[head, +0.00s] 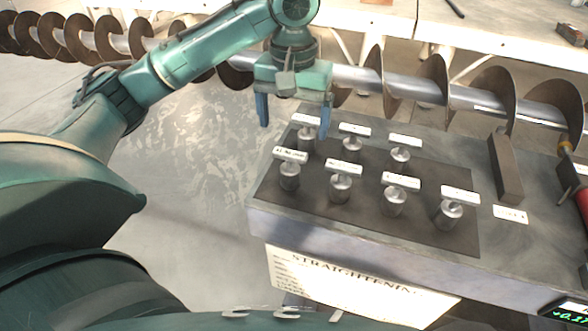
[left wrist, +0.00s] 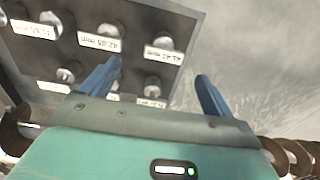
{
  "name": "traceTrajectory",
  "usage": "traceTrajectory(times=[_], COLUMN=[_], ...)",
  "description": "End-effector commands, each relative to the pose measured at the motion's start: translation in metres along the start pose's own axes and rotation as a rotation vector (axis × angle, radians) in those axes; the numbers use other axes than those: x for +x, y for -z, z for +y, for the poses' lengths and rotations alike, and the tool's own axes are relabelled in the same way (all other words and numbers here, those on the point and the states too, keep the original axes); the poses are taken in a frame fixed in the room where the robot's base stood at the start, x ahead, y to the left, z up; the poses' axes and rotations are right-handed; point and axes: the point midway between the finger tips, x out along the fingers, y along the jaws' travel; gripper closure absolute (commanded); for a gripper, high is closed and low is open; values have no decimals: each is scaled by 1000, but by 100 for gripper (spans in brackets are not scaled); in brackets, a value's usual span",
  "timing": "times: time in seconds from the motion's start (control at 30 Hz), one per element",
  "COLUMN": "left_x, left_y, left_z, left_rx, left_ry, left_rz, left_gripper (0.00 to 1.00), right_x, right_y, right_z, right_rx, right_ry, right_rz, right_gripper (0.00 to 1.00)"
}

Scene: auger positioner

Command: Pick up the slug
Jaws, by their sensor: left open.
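Several short metal slugs stand upright in two rows on a dark mat (head: 420,228), each with a white label. The back-left slug (head: 306,142) and the front-left slug (head: 290,177) are closest to my left gripper (head: 294,130). That gripper is open and empty, its two blue fingers pointing down above the mat's back-left corner. In the left wrist view the open fingers (left wrist: 159,70) frame one slug (left wrist: 151,82), which looks lower than the fingertips; nothing appears gripped. Some labels show mm values, mostly too small to read. The frames do not show which slug is meant. My right gripper is out of view.
The mat lies on a grey bench (head: 360,243) with a "STRAIGHTENIN…" sheet (head: 350,288) on its front. A dark upright block (head: 506,168) stands at the right. A long auger (head: 420,88) runs behind the bench. Bare floor (head: 190,170) lies to the left.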

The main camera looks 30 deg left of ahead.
Motion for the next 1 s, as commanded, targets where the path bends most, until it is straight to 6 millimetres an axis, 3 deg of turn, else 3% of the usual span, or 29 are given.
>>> traceTrajectory(times=[0.03, 0.2, 0.47, 0.7, 1.0], left_x=[14, 41, 61, 96, 105], left_y=[0, 0, 1, 1, 2], left_z=[0, 0, -2, -8, -8], left_rx=[1, 0, 1, 2, 3], left_ry=[0, -1, -1, -1, -2], left_rz=[-4, -1, 0, 0, 3], left_gripper=[13, 13, 13, 13, 13], right_x=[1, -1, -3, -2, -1], right_y=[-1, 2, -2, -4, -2], right_z=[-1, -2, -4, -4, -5], right_rx=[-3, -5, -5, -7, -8], right_ry=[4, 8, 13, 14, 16], right_rz=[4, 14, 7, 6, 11], right_gripper=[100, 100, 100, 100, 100])
